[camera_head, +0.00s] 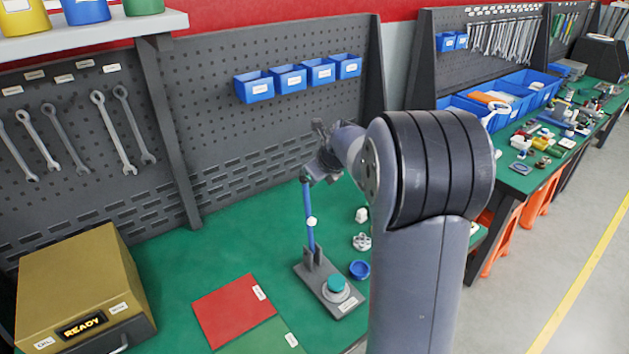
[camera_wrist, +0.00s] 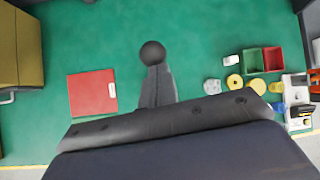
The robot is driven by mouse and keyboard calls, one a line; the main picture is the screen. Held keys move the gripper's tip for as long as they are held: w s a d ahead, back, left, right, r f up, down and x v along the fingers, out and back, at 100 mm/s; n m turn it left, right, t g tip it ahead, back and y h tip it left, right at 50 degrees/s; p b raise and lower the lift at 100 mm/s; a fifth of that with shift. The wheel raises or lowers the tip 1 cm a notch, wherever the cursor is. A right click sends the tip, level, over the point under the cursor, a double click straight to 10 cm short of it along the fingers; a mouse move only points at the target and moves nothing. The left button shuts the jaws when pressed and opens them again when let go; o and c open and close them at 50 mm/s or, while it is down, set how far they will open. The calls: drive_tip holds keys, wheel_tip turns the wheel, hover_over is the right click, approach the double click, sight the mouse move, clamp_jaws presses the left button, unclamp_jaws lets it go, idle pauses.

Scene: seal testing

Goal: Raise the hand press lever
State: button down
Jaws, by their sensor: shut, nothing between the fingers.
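The hand press (camera_head: 318,275) stands on the green bench in the head view, with a dark grey base, a teal round part (camera_head: 337,284) and a label. Its blue lever (camera_head: 309,230) stands almost upright, leaning slightly left, with a white collar partway up. My gripper (camera_head: 307,178) is at the lever's top end. In the wrist view my shut gripper (camera_wrist: 156,80) points at a dark ball knob (camera_wrist: 153,53) just beyond its tips. Whether they touch I cannot tell. The press base is hidden there.
A yellow box marked READY (camera_head: 75,290) and a red mat (camera_head: 234,309) lie left of the press. A blue ring-shaped part (camera_head: 360,269) and white parts (camera_head: 361,241) are close on its right. A pegboard with blue bins (camera_head: 289,79) rises behind.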

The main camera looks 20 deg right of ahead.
drive_tip(key=shift+w+a+r, duration=0.1)
drive_tip(key=shift+w+a, duration=0.15)
drive_tip(key=shift+w, duration=0.4)
drive_tip(key=shift+w+a+r, duration=0.1)
drive_tip(key=shift+w+a, duration=0.1)
drive_tip(key=shift+w, duration=0.55)
drive_tip(key=shift+a, duration=0.15)
wheel_tip(320, 180, up, 10)
drive_tip(key=shift+w+f+b, duration=0.25)
drive_tip(key=shift+w+b, duration=0.1)
drive_tip(key=shift+w, duration=0.05)
